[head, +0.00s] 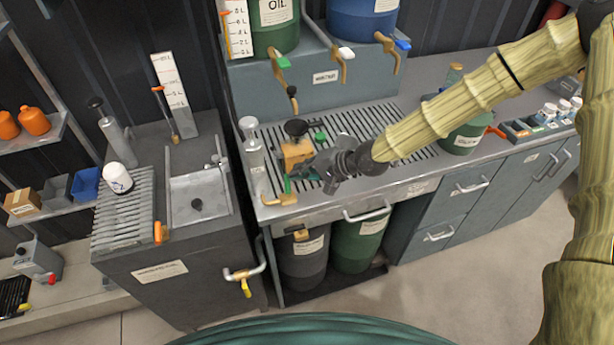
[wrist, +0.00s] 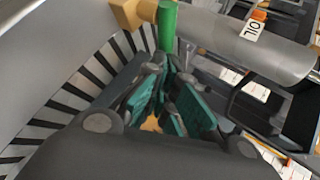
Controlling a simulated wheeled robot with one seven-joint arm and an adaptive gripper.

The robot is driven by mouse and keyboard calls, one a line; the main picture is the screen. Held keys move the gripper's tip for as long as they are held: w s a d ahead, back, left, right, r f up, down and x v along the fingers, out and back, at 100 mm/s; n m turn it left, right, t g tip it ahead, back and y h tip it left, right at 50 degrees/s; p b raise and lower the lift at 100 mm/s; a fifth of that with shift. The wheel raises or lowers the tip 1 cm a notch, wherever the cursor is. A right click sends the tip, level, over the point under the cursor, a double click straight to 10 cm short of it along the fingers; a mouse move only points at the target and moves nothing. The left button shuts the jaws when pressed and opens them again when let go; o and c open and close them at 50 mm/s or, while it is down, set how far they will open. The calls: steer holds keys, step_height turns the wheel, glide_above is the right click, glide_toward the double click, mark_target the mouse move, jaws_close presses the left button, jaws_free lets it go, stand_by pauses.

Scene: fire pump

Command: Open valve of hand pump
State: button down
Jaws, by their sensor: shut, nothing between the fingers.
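A grey hand pump (head: 256,168) stands at the left end of the slatted drain counter. At its foot is a tan fitting (head: 280,200) with a green upright valve handle (head: 287,184). In the wrist view the green handle (wrist: 167,25) stands at the top, beside a tan fitting (wrist: 128,13). My gripper (head: 308,171) is over the drain grate, just right of the green handle. In the wrist view its teal-padded fingers (wrist: 163,95) are shut and empty, pointing toward the handle. A small gap seems to remain; contact is hard to tell.
A tan block with a black knob (head: 296,150) stands right behind my gripper. The slatted grate (head: 365,120) extends right and back. Drums with taps stand on the raised shelf (head: 315,80). A sink unit (head: 200,195) is at left. A towel-bar handle (head: 367,214) fronts the counter.

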steer(key=shift+s, duration=0.15)
stand_by(0.6)
steer(key=shift+s+d, duration=0.3)
steer(key=shift+s, duration=0.25)
steer(key=shift+d+r, duration=0.1)
steer(key=shift+d+r+p, duration=0.6)
steer(key=shift+d+p, duration=0.1)
steer(key=shift+p, duration=0.25)
steer(key=shift+d+r+p, duration=0.3)
steer(key=shift+d+p, duration=0.05)
steer(key=shift+d, duration=0.15)
steer(key=shift+d+r+p, duration=0.3)
steer(key=shift+d+p, duration=0.05)
steer(key=shift+d, duration=0.15)
steer(key=shift+w+d+b, duration=0.1)
steer(key=shift+d+b, duration=0.15)
steer(key=shift+b, duration=0.15)
steer(key=d+r+b, duration=0.2)
steer(key=d+r, duration=0.3)
steer(key=d, duration=0.2)
steer(key=shift+d+b, duration=0.35)
steer(key=shift+b, duration=0.05)
steer(key=shift+r, duration=0.1)
